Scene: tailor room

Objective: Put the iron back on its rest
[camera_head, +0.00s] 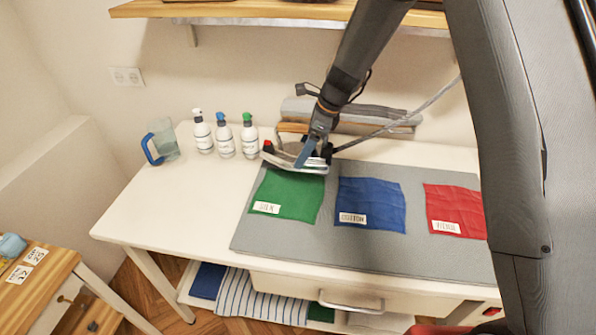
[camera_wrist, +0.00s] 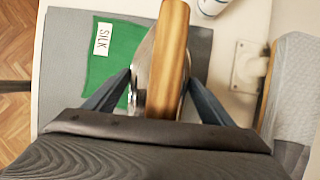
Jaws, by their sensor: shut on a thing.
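My gripper (camera_head: 314,150) is shut on the iron (camera_head: 302,166) at the back edge of the grey mat (camera_head: 270,248), just behind the green silk cloth (camera_head: 290,195). In the wrist view the iron's wooden handle (camera_wrist: 172,50) lies between the two fingers of my gripper (camera_wrist: 165,92), with the shiny metal body (camera_wrist: 143,78) beside it. I cannot tell whether the iron touches the mat or is held just above it. My gripper hides part of the iron in the head view. I cannot clearly make out the iron's rest.
A grey padded board (camera_head: 375,120) is behind my gripper, against the wall. Blue (camera_head: 371,201) and red (camera_head: 455,206) cloths lie on the mat. The front left tabletop is clear.

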